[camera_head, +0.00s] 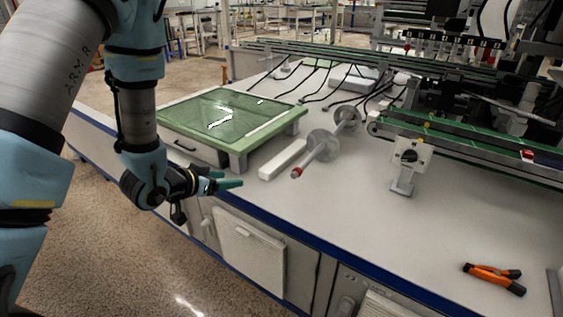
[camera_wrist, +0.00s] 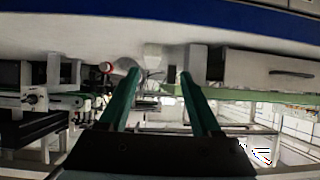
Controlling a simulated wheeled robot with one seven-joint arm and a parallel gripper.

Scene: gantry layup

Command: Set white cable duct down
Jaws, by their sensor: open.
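The white cable duct (camera_head: 283,160) lies flat on the white bench top, between the green-topped box and the metal rod with discs. My gripper (camera_head: 230,184) is open and empty, to the left of the duct's near end and apart from it, by the bench's front edge. In the wrist view, which looks upside down, the two green fingers of my gripper (camera_wrist: 157,74) are spread. The near end of the duct (camera_wrist: 153,55) shows beyond and between their tips.
The green-topped box (camera_head: 226,118) stands left of the duct, the rod with discs (camera_head: 323,145) right of it. A small white bracket (camera_head: 409,160) and machine rails stand further right. Orange-handled pliers (camera_head: 493,279) lie at the front right. The front middle of the bench is clear.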

